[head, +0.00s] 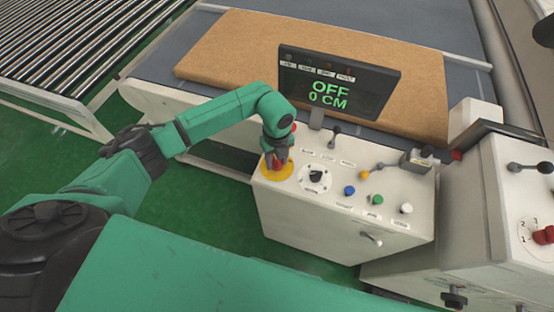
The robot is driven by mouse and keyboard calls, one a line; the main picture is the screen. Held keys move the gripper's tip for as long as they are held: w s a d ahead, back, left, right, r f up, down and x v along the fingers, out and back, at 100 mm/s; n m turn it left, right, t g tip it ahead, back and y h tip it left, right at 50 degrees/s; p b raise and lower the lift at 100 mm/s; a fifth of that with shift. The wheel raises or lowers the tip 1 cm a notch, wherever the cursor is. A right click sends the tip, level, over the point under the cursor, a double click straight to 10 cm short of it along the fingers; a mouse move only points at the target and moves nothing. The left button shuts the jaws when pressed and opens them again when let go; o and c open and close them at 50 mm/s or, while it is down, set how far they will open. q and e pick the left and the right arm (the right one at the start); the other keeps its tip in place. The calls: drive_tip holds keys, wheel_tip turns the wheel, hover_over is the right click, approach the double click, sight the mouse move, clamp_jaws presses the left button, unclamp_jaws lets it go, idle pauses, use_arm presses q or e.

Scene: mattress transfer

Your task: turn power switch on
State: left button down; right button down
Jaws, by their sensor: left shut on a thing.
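My left gripper (277,160) is at the left end of the white control box's top, pointing down over a yellow disc (283,176). It is shut on a red knob at the disc, mostly hidden by the fingers. To its right is a black rotary switch (316,176) on a round white dial; I cannot read which is labelled power. The display (338,84) above reads "OFF" and "0 CM". My right gripper is out of view.
The control box (330,230) also has blue (350,190), green (377,199) and white (406,208) buttons and small levers. A brown mattress (240,48) lies on the conveyor behind. Metal rollers (70,40) are at upper left. A second white machine (480,220) stands at right.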

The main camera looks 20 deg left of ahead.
use_arm(q)
drive_tip(key=shift+f+m+b, duration=0.15)
drive_tip(key=shift+m+b, duration=1.05)
drive_tip(key=shift+b, duration=0.05)
drive_tip(key=m+b, duration=1)
drive_tip(key=b, duration=0.1)
drive_tip(key=shift+m, duration=0.4)
drive_tip(key=m+b, duration=0.2)
drive_tip(key=shift+b, duration=0.3)
drive_tip(key=shift+r+m+b, duration=0.25)
drive_tip(key=shift+m+b, duration=0.6)
drive_tip(key=shift+m, duration=0.35)
drive_tip(key=shift+c, duration=1.8)
unclamp_jaws()
